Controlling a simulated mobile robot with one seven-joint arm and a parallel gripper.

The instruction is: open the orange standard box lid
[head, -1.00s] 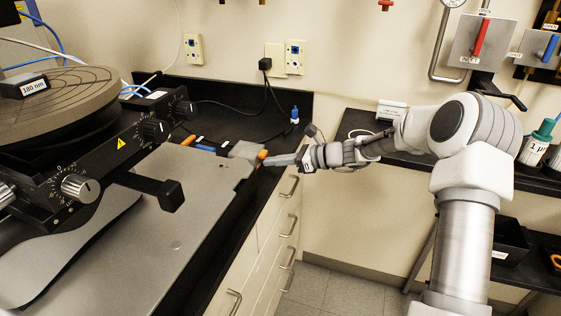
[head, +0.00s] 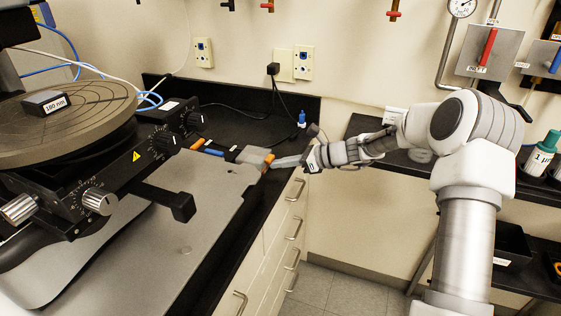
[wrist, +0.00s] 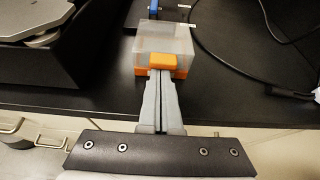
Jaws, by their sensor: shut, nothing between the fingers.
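The orange standard box has a clear greyish lid (wrist: 165,40), an orange base (wrist: 181,73) and an orange front tab (wrist: 163,61). It sits on the black bench top near its front edge, and the lid looks down on the base. In the head view the box (head: 252,156) is small, beside the profiler's plate. My gripper (wrist: 160,72) is shut and empty, its fingertips together right at the front tab. Whether they touch it or sit just under it I cannot tell. In the head view my gripper (head: 274,163) reaches the box from the right.
A blue-fronted item (head: 214,152) and an orange-ended one (head: 191,144) lie in a row behind the box. The stylus profiler (head: 110,165) stands to the left. A black cable (wrist: 225,55) runs over the bench right of the box. Drawers (head: 290,225) lie below the edge.

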